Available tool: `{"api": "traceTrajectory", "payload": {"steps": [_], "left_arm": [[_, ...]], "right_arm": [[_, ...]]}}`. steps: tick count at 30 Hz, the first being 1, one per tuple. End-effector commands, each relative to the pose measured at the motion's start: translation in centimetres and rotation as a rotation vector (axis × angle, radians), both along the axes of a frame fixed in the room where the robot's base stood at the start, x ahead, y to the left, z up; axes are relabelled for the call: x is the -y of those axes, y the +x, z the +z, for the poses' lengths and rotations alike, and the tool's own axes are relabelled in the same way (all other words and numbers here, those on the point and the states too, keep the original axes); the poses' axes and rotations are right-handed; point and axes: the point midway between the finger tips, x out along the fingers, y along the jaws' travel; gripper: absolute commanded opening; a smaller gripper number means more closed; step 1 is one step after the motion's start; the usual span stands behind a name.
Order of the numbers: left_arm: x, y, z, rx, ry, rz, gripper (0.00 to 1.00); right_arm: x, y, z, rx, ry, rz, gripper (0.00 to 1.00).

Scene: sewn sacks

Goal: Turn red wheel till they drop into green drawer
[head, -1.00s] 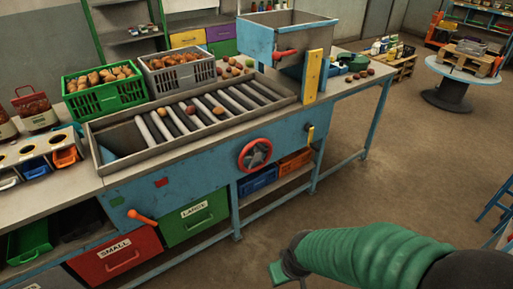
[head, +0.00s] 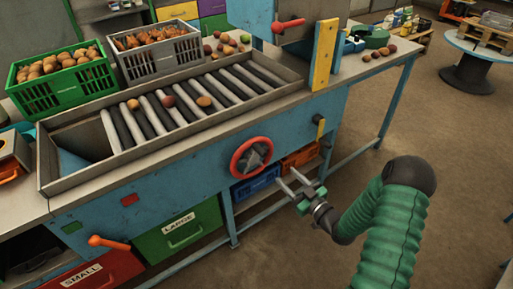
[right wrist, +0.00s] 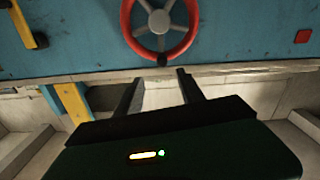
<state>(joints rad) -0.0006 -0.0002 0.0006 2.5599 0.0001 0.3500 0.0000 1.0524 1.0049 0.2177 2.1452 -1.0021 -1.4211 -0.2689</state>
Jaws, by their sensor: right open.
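The red wheel (head: 251,156), a red rim with a dark hub, is on the blue front of the sorting machine. It also shows at the top of the right wrist view (right wrist: 160,21). Three round brown and reddish pieces (head: 167,101) lie on the roller bed (head: 150,115). The green drawer (head: 180,232), labelled LARGE, sits shut below and left of the wheel. My right gripper (head: 285,177) is open and empty, just below and right of the wheel, apart from it. Its fingers (right wrist: 158,78) point towards the wheel's lower rim. My left gripper is out of view.
A red drawer (head: 105,270) labelled SMALL and an orange lever (head: 108,242) are left of the green drawer. Blue (head: 255,184) and orange (head: 300,156) bins stand under the machine. Green (head: 62,82) and grey (head: 160,53) crates of produce stand behind the rollers.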

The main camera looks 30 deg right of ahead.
Motion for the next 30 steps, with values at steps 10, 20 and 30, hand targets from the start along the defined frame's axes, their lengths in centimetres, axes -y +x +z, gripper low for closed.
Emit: {"api": "traceTrajectory", "payload": {"steps": [10, 20, 30], "left_arm": [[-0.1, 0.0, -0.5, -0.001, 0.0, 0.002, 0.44], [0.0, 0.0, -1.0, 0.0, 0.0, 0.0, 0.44], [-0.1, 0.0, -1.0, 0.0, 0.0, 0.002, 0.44]], "right_arm": [[0.7, 8.6, -1.0, -0.005, 0.019, 0.001, 0.46], [-0.4, 15.5, -0.6, -0.005, 0.011, 0.0, 0.46], [-0.1, 16.3, -0.7, -0.007, 0.017, -0.001, 0.46]]}}
